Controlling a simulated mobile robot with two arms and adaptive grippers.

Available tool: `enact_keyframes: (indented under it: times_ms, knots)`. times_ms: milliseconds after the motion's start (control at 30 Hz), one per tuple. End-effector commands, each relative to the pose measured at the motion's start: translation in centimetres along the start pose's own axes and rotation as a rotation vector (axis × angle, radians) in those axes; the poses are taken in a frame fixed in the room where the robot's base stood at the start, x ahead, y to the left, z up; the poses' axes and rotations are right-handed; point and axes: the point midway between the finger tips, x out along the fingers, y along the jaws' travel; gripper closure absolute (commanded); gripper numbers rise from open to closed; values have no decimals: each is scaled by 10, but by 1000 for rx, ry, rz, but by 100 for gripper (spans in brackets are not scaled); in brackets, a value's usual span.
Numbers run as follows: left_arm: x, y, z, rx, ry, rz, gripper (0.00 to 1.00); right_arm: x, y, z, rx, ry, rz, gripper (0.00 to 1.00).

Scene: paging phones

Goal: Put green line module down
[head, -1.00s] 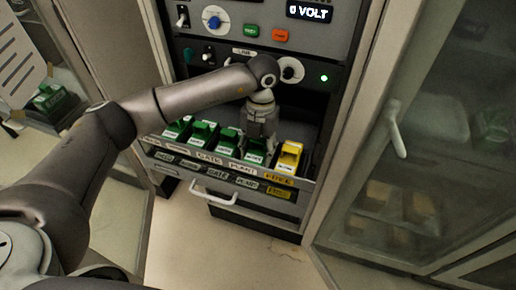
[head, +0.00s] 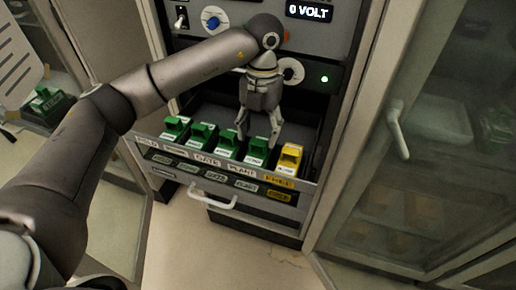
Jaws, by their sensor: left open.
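Several green line modules stand in a row in the open drawer (head: 211,161) of the rack. The rightmost green module (head: 256,150) sits behind the label that reads PLANT, upright in line with the others. My left gripper (head: 258,137) is open and empty, pointing down just above and behind this module. The fingers are spread and hold nothing. A yellow module (head: 289,158) sits right of it, behind the yellow label. My right gripper is out of view.
Other green modules (head: 202,134) fill the slots to the left. A white handle (head: 212,198) juts out below the drawer. A glass door (head: 405,150) stands open at right. Another green object (head: 45,100) is at far left.

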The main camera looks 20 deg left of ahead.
Motion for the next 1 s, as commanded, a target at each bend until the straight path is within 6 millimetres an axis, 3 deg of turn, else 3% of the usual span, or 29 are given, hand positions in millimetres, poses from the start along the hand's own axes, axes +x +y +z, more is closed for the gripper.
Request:
enact_keyframes:
  times_ms: [100,300,1000]
  knots:
    - [-22,0,1,-1,-4,-1,45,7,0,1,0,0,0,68]
    - [-42,0,0,-1,-1,0,45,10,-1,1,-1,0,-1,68]
    - [-45,0,0,-1,0,0,45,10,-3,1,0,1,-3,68]
